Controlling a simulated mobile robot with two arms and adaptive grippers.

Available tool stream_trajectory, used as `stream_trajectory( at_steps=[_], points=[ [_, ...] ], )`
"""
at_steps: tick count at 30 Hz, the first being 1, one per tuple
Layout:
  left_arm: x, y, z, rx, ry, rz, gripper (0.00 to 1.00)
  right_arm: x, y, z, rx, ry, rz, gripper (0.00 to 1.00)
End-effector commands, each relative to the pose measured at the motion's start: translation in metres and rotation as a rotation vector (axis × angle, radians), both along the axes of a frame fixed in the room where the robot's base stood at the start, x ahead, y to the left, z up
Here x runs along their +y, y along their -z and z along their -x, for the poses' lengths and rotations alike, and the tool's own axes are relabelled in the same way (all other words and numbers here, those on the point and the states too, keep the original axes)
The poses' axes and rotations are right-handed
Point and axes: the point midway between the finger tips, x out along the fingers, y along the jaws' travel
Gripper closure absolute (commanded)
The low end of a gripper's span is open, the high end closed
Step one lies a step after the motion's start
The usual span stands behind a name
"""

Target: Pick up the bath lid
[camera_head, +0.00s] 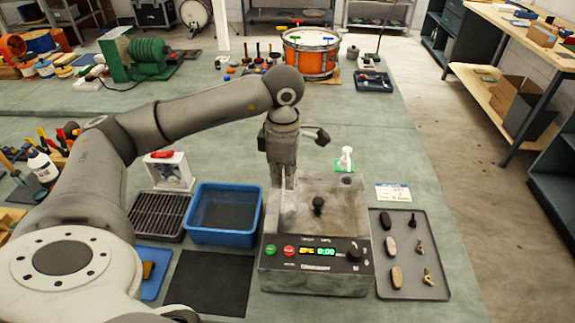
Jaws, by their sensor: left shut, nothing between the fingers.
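The bath (312,281) is a grey metal box with a front panel of lit buttons, a green display and a black dial. Its lid (345,205) is a flat grey metal plate with a black knob (318,204) in the middle, and it lies on top of the bath. My left gripper (287,186) points down at the back left part of the lid, left of and behind the knob. It is shut and empty. I cannot tell whether its tips touch the lid. My right gripper is not in view.
A blue bin (191,228) and a black rack (141,216) stand left of the bath. A grey tray (436,262) with several small parts lies at its right. A white spray bottle (345,158) stands behind. An orange drum (310,62) stands at the far end.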

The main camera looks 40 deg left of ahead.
Motion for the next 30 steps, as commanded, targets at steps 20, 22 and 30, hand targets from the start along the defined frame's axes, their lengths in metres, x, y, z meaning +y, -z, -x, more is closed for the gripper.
stream_trajectory(
  at_steps=[20,22,30],
  points=[
    [-0.036,0.047,-0.018,-0.001,0.0,0.002,1.0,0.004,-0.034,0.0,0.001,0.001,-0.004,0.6],
    [-0.036,0.047,-0.019,-0.001,0.0,0.002,1.0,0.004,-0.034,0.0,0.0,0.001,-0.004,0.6],
    [-0.037,0.048,-0.019,-0.001,0.0,0.003,1.0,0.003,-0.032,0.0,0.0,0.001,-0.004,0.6]
  ],
)
